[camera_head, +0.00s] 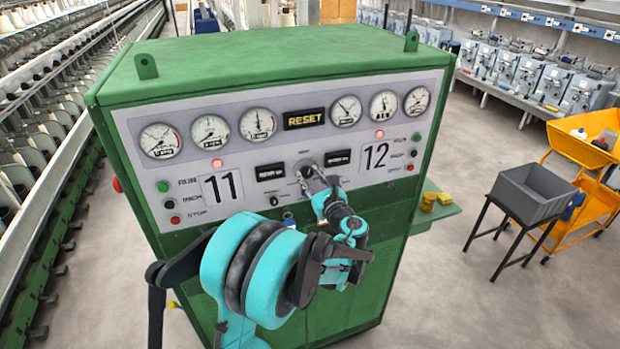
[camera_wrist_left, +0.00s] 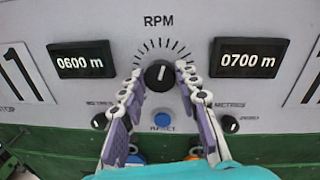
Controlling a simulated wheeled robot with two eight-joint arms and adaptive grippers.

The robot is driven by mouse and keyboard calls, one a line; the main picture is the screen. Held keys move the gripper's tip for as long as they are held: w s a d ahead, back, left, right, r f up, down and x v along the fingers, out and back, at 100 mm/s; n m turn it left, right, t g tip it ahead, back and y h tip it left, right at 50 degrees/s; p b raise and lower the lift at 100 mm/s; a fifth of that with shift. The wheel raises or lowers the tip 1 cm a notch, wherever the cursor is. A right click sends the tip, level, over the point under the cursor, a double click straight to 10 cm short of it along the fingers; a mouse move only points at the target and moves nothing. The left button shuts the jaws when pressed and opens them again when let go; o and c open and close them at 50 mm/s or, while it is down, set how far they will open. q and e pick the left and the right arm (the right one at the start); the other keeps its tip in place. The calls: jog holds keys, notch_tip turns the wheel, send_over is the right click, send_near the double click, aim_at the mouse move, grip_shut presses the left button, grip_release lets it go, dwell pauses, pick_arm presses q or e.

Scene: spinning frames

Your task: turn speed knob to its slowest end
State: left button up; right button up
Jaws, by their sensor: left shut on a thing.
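The speed knob (camera_wrist_left: 160,74) is a round black knob under the RPM label, with a dial of tick marks fanned above it. Its white pointer mark stands close to straight up, perhaps leaning slightly right. My left gripper (camera_wrist_left: 161,80) has a finger on each side of the knob and is shut on it. In the head view my left gripper (camera_head: 311,178) reaches the middle of the green cabinet's front panel (camera_head: 250,155), and its fingers mostly hide the knob. My right gripper is in neither view.
Displays read 0600 m (camera_wrist_left: 82,60) and 0700 m (camera_wrist_left: 249,58) beside the dial. A blue reset button (camera_wrist_left: 162,121) sits below the knob, with small black knobs either side. Gauges line the panel's top. A grey crate (camera_head: 533,190) stands on the right, with clear floor before it.

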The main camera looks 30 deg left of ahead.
pick_arm(q)
jog(key=n+b, duration=0.1)
jog(key=n, duration=0.2)
jog(key=shift+f+b, duration=0.1)
jog(key=shift+b, duration=0.3)
jog(key=n+b, duration=0.1)
jog(key=n, duration=0.2)
jog(key=shift+h+b, duration=0.35)
jog(key=shift+h, duration=0.05)
jog(key=n+b, duration=0.1)
jog(key=n, duration=0.3)
jog(key=shift+s+a, duration=0.1)
jog(key=n+b, duration=0.1)
jog(key=n, duration=0.3)
jog(key=shift+h+b, duration=0.3)
jog(key=shift+b, duration=0.1)
jog(key=n+b, duration=0.1)
jog(key=n, duration=0.2)
jog(key=shift+n+t, duration=0.3)
jog(key=n+b, duration=0.1)
jog(key=n, duration=0.3)
jog(key=shift+t+h, duration=0.3)
jog(key=n+b, duration=0.1)
jog(key=n, duration=0.2)
jog(key=shift+n, duration=0.3)
jog(key=shift+n+b, duration=0.5)
jog(key=shift+n, duration=1.2)
